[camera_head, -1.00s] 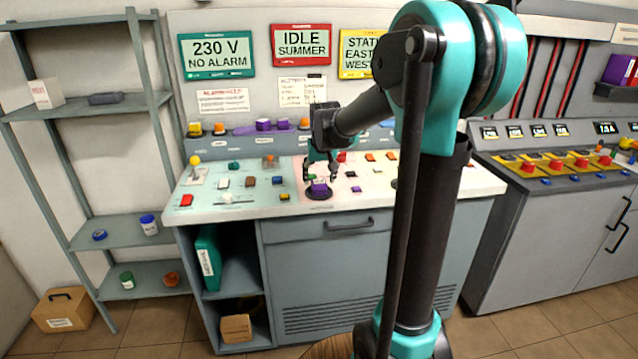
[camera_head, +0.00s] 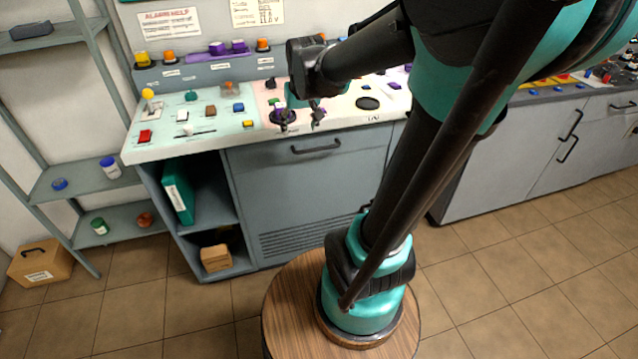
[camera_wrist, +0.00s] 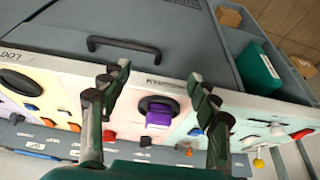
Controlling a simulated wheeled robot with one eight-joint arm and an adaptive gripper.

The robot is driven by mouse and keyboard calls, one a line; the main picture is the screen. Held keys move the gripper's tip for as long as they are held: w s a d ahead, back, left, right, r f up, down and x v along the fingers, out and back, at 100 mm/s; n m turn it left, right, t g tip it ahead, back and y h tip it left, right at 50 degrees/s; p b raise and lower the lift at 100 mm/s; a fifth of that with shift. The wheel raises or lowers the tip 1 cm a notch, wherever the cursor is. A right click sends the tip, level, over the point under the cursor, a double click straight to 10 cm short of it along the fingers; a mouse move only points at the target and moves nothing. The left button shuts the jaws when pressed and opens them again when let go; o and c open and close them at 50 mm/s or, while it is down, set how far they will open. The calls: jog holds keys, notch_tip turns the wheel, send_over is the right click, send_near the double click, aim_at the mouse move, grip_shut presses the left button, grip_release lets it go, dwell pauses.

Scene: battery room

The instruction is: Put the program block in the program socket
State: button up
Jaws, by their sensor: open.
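A purple block (camera_wrist: 160,114) stands at a round black socket (camera_wrist: 158,101) on the desk's pink panel, with a small blurred label beside it. I take these as the program block and its socket. In the head view the block (camera_head: 279,111) and socket (camera_head: 282,118) are partly hidden by my gripper. I cannot tell how deep the block sits. My gripper (camera_head: 301,122) is open above the desk's front edge, to the right of the block. In the wrist view the block lies beyond the gap between my open fingers (camera_wrist: 157,78), and nothing is held.
Another black round socket (camera_head: 368,103) is to the right. Coloured buttons and a yellow-knobbed lever (camera_head: 148,94) stand on the left panel. The cabinet handle (camera_head: 316,146) juts out below the desk edge.

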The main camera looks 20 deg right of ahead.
jog(key=s+d+f, duration=0.1)
jog(key=s+f, duration=1.1)
jog(key=s, duration=0.4)
jog(key=shift+d+f, duration=0.35)
jog(key=shift+w, duration=0.1)
jog(key=shift+c, duration=0.5)
